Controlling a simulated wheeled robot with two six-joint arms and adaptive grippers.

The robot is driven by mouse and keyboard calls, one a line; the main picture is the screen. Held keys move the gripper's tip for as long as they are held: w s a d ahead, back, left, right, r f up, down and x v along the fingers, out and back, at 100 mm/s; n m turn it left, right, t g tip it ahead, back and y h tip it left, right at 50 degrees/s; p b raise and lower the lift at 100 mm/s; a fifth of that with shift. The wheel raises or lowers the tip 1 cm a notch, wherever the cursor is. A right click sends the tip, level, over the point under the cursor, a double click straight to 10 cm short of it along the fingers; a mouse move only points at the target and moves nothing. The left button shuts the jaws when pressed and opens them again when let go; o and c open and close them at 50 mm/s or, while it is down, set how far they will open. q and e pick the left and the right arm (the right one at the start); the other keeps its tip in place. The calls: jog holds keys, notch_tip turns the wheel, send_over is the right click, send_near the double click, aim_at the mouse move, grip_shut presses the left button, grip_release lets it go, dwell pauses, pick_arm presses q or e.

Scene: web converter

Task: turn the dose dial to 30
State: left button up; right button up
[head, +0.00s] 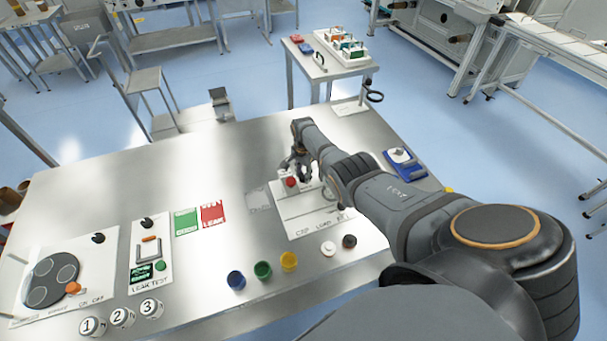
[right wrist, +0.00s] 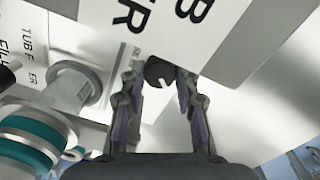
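The dose dial appears to be the dark round knob (right wrist: 158,70) in the right wrist view. It has a short white mark on its lower right edge and sits by a white panel with black lettering. My right gripper (right wrist: 160,85) has its two fingers apart, one on each side of the knob, with small gaps visible. I cannot tell whether the fingertips touch it. In the head view my right gripper (head: 299,165) points down over the white station at the table's middle right, beside a red part (head: 291,182). The dial is hidden there. My left gripper is not in view.
A teal-ringed cylinder (right wrist: 35,140) is close at left in the wrist view. On the steel table (head: 150,185) are blue (head: 236,280), green (head: 263,270) and yellow (head: 289,261) cups, a leak-test panel (head: 151,255) and a blue device (head: 405,163). The table's back left is clear.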

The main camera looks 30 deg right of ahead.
aim_at(303, 176)
jog(key=o, duration=0.4)
jog(key=shift+r, duration=0.15)
notch_tip(303, 176, up, 12)
dwell(0.3)
jog(key=shift+f, duration=0.2)
